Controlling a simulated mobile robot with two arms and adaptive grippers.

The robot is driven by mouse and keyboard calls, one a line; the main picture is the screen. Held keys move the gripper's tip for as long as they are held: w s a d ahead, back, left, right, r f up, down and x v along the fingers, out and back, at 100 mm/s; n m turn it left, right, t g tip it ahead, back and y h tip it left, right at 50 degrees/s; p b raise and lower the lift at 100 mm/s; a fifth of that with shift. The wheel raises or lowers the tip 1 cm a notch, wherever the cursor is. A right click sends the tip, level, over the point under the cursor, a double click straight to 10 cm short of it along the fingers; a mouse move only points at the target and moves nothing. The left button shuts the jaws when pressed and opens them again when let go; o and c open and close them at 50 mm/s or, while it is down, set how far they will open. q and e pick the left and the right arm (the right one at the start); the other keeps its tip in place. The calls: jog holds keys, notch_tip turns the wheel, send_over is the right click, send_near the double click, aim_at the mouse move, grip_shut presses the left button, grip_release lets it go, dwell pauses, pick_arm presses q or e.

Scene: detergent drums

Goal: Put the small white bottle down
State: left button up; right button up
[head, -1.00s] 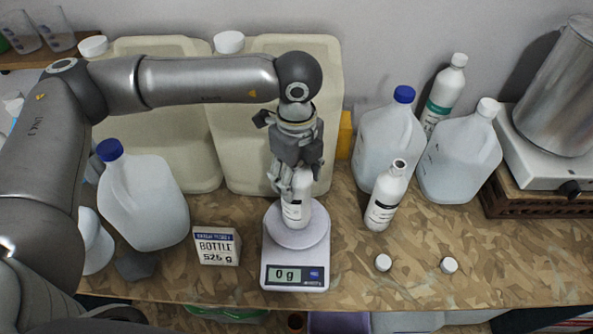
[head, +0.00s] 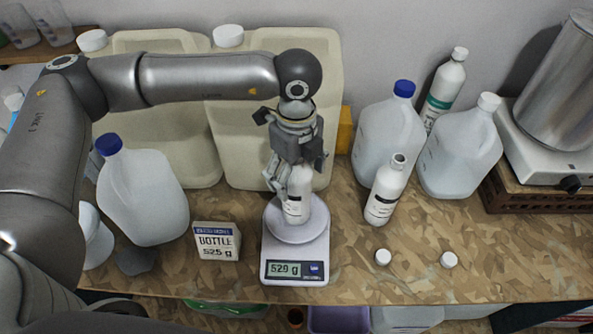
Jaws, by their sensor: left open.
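The small white bottle (head: 297,209) stands upright on the round pan of the kitchen scale (head: 270,224). The scale's display reads what looks like 529 g. My left gripper (head: 288,186) is right above the scale, with its open fingers around the upper part of the bottle, hiding its top. A second small white bottle (head: 384,196), uncapped, stands on the counter to the right of the scale. A sign (head: 217,241) left of the scale reads BOTTLE and about 525 g. My right gripper is not in view.
Large cream drums (head: 240,115) stand behind the scale. A blue-capped jug (head: 143,195) stands at left; more jugs (head: 458,153) and a green-labelled bottle (head: 444,92) stand at right. Two white caps (head: 383,257) lie on the counter (head: 520,265), which is clear at front right.

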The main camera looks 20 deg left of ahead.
pick_arm(q)
jog(key=shift+r, duration=0.2)
notch_tip(320, 180, up, 11)
jog(key=b, duration=0.3)
jog(key=shift+r, duration=0.5)
